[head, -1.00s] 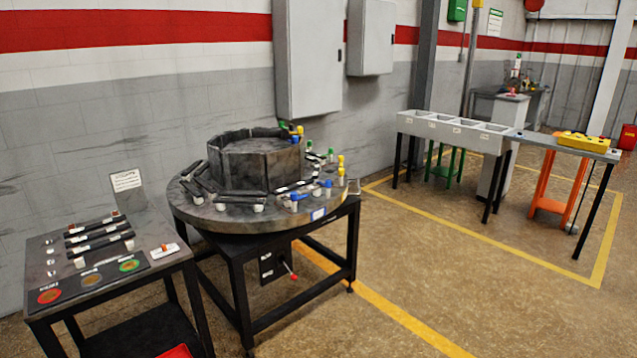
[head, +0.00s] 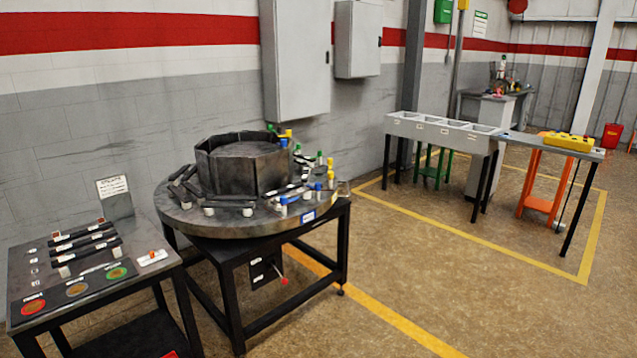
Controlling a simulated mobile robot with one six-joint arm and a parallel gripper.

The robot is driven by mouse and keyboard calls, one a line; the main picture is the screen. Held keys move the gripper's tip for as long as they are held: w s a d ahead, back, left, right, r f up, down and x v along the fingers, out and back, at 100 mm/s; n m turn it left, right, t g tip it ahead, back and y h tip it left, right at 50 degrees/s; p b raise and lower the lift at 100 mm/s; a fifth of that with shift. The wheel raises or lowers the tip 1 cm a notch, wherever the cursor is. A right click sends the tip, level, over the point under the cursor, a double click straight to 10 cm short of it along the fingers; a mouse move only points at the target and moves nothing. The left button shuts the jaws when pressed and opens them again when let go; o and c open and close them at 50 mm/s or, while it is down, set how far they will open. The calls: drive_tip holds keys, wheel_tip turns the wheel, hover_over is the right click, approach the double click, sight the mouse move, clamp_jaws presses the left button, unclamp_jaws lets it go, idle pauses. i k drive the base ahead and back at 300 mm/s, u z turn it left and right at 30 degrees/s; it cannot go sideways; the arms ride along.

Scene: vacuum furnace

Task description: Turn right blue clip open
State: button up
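A round grey turntable (head: 190,220) on a black stand holds a dark octagonal furnace ring (head: 220,170). Around its right side stand small coloured clips. Blue clips show at the front right, one (head: 283,200) near the rim and one (head: 318,187) to its right. Another blue clip (head: 284,143) is at the back by the ring. Yellow clips (head: 331,172) and green clips (head: 319,157) stand beside them. The clips are too small to tell open from shut. My gripper is not in view.
A side table (head: 150,282) with dark bars and red, orange and green round marks stands at the left. A grey bin table (head: 440,133) and a yellow control box (head: 568,141) are at the right. Open floor (head: 450,270) lies between.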

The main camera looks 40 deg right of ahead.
sight(317, 188)
drive_tip(key=i, duration=0.9)
